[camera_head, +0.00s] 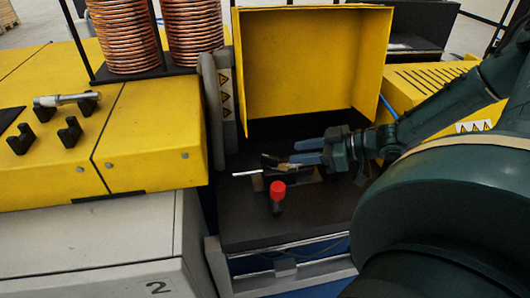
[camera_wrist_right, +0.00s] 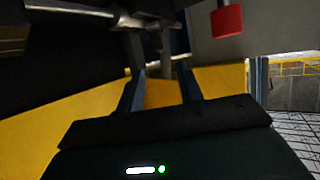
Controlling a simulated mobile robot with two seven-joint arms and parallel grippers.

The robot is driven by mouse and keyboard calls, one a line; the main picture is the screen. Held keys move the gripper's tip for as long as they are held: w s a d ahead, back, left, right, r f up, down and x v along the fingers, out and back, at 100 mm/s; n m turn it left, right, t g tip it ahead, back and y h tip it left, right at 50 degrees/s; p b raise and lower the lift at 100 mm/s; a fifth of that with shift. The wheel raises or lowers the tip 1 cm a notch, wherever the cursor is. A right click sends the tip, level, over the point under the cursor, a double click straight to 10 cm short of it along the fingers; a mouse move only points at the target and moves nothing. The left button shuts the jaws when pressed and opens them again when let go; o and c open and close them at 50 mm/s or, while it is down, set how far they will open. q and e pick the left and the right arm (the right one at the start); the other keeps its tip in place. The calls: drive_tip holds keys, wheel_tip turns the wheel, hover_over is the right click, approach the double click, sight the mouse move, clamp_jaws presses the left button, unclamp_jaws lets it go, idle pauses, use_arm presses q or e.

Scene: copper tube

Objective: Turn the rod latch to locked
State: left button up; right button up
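The latch assembly is a dark block (camera_head: 269,160) on the black bed of the machine. A thin pale rod (camera_head: 247,174) sticks out to its left, and a brass-coloured piece (camera_head: 287,166) lies at its right. My right gripper (camera_head: 297,152) reaches in from the right, its blue fingers just beside the block. In the right wrist view, the gripper (camera_wrist_right: 160,77) has its fingers apart. A grey metal rod with a downward arm (camera_wrist_right: 132,20) shows beyond the fingertips; I cannot tell whether they touch it. My left gripper is out of view.
A red knob (camera_head: 277,190) stands in front of the latch; it also shows in the right wrist view (camera_wrist_right: 227,20). A raised yellow cover (camera_head: 310,65) is behind. A yellow machine housing (camera_head: 150,135) with black holders (camera_head: 70,132) lies left, below copper coils (camera_head: 124,35).

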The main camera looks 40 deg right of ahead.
sight(268, 156)
drive_tip(key=b+x, duration=0.1)
drive_tip(key=x, duration=0.3)
drive_tip(key=b+x, duration=0.1)
drive_tip(key=x, duration=0.3)
drive_tip(key=shift+s+d+f, duration=0.1)
drive_tip(key=shift+f, duration=0.1)
drive_tip(key=shift+w+f+b, duration=0.25)
drive_tip(key=shift+b, duration=0.45)
drive_tip(key=shift+w+a+b, duration=0.45)
drive_tip(key=shift+b, duration=0.2)
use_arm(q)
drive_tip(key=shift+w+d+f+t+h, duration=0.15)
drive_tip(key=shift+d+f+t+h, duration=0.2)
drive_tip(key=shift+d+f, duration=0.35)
use_arm(e)
drive_tip(key=shift+w+a+r, duration=0.1)
drive_tip(key=shift+w+a, duration=0.05)
drive_tip(key=shift+w, duration=0.05)
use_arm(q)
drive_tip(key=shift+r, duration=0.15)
use_arm(e)
drive_tip(key=shift+c, duration=0.6)
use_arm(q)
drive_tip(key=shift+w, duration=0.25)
use_arm(e)
clamp_jaws()
